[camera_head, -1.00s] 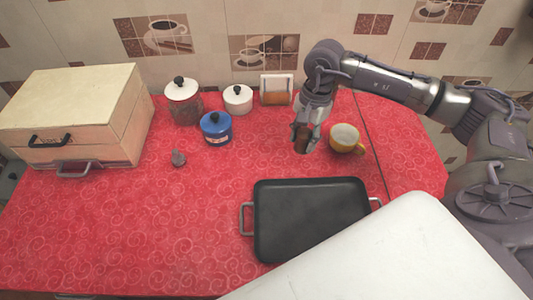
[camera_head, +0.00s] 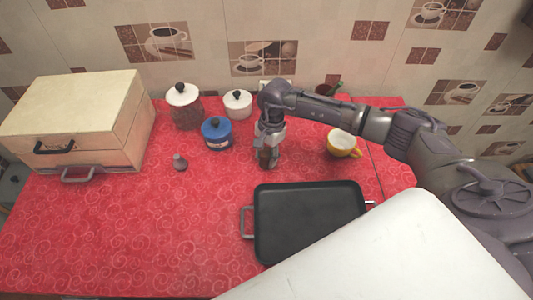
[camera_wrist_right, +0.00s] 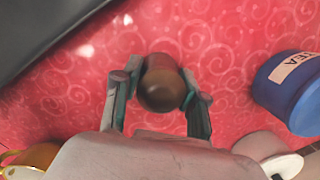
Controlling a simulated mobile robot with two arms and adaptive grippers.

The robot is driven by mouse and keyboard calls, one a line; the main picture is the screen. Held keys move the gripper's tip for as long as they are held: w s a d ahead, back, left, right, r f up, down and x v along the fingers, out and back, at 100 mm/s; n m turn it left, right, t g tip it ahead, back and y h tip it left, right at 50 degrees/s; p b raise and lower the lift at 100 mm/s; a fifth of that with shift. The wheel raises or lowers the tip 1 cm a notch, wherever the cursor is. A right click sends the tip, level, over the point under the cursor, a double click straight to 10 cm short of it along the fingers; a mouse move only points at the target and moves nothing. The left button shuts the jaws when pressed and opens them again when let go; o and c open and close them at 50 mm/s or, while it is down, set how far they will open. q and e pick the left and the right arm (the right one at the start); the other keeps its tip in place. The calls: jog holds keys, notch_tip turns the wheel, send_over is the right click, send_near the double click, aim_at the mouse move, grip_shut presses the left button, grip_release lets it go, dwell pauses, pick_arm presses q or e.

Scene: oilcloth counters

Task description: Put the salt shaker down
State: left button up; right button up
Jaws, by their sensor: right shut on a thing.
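My right gripper (camera_head: 267,162) is shut on the salt shaker (camera_head: 265,154), a small brown shaker, between the blue jar and the yellow mug. In the right wrist view, the shaker's round dark brown top (camera_wrist_right: 160,90) sits between the two fingers of the gripper (camera_wrist_right: 160,98). The red counter (camera_head: 130,220) shows around it; I cannot tell whether the shaker's base touches the cloth. My left gripper is not in view.
A black tray (camera_head: 305,220) lies just in front. A blue jar (camera_head: 217,133) and white jar (camera_head: 237,104) stand left; a yellow mug (camera_head: 342,145) stands right. The front-left counter is clear.

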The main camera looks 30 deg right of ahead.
jog(key=shift+f, duration=0.2)
jog(key=o, duration=1.2)
jog(key=shift+r, duration=0.1)
jog(key=shift+c, duration=0.2)
jog(key=shift+r, duration=0.35)
jog(key=r, duration=0.3)
jog(key=d+r+b, duration=0.1)
jog(key=r, duration=0.3)
jog(key=r+b, duration=0.1)
jog(key=r, duration=0.3)
jog(key=shift+w+d+r, duration=0.25)
jog(key=shift+d, duration=0.1)
jog(key=shift+f, duration=0.1)
